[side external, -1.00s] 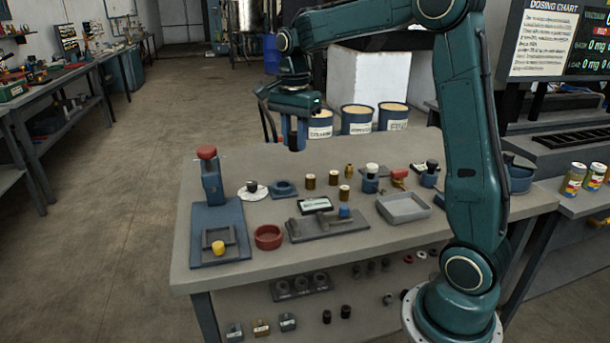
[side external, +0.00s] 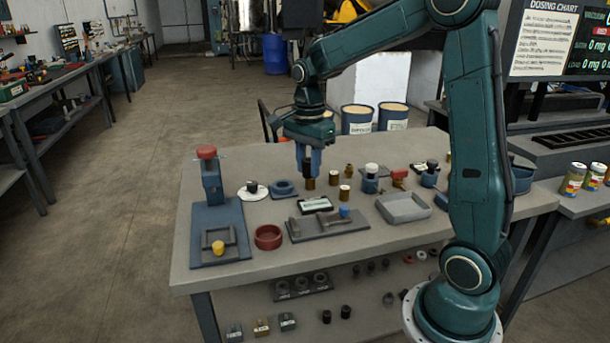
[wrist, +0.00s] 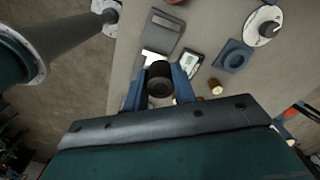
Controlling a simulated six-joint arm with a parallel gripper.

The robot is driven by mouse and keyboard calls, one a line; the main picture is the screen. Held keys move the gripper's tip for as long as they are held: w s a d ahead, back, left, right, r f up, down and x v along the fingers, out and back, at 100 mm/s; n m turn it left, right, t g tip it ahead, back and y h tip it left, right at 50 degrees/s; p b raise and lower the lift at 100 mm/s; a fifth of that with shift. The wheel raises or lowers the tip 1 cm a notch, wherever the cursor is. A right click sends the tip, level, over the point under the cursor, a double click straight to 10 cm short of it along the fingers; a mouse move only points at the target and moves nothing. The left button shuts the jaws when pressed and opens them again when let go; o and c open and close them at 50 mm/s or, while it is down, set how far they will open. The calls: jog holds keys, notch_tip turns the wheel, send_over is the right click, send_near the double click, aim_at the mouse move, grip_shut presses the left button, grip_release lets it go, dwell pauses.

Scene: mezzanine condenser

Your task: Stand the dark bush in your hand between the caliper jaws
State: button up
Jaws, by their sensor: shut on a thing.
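My gripper (side external: 309,170) points down over the bench, its blue fingers closed on the dark bush. In the wrist view the dark bush (wrist: 160,86) stands upright between the fingers, its round end facing the camera. The grey caliper fixture (side external: 322,226) lies flat towards the front of the bench, with raised parts and a blue piece (side external: 345,211) on it. It also shows beyond the bush in the wrist view (wrist: 162,32). A small readout (side external: 316,204) lies beside it. The bush is apart from the fixture. The jaw gap is too small to make out.
Brass bushes (side external: 346,192) stand close to my gripper. The bench's front strip is clear.

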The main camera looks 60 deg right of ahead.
aim_at(308, 227)
notch_tip(308, 227, down, 14)
jog(key=shift+f, duration=0.25)
dwell(0.6)
jog(key=shift+f, duration=0.1)
jog(key=o, duration=0.7)
notch_tip(308, 227, up, 12)
jog(key=shift+r, duration=0.1)
dwell(0.5)
dwell(0.5)
